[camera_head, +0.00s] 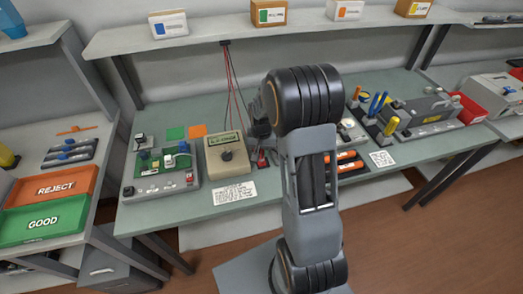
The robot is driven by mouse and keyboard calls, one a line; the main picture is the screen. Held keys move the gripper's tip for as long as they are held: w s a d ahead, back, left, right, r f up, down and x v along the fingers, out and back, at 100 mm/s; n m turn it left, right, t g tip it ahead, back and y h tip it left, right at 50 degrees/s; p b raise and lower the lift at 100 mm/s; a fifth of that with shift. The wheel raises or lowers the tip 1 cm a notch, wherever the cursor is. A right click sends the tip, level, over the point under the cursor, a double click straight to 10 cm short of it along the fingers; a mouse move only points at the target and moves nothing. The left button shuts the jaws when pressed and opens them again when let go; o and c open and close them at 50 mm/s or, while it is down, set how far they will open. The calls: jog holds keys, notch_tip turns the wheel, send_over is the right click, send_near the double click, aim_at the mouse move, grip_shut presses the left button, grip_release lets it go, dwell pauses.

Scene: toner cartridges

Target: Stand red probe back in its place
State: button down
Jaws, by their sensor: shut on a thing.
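The multimeter (228,155), a beige box with a green display and a dark dial, stands on the bench left of my arm. Red and black leads (230,85) hang from a clip under the shelf and run down behind the meter towards my gripper. My gripper (263,140) is mostly hidden behind my own arm; only a dark part shows, right of the meter. A small red piece (262,158) shows just below it, apparently the red probe in the jaws. The probe's tip and its resting place are hidden or too small to tell.
A grey fixture with a green board (165,166) stands left of the meter. Right of my arm are orange-marked dark cartridges (348,160), hand tools (378,105) and a grey machine (425,115). REJECT (55,187) and GOOD (42,222) trays sit at the left.

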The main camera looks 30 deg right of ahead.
jog(key=c, duration=0.9)
grip_release()
jog(key=shift+r, duration=0.15)
notch_tip(320, 180, up, 14)
jog(key=shift+f+b, duration=0.2)
jog(key=shift+b, duration=0.25)
jog(key=s+a+r+n+t, duration=0.1)
jog(key=s+a, duration=0.3)
jog(key=s, duration=0.4)
jog(key=s+a+r+n+t, duration=0.1)
jog(key=s+a+n+t, duration=0.2)
jog(key=s, duration=0.4)
jog(key=shift+s+a+r+n, duration=0.4)
jog(key=shift+a+n, duration=0.2)
jog(key=shift+a, duration=0.5)
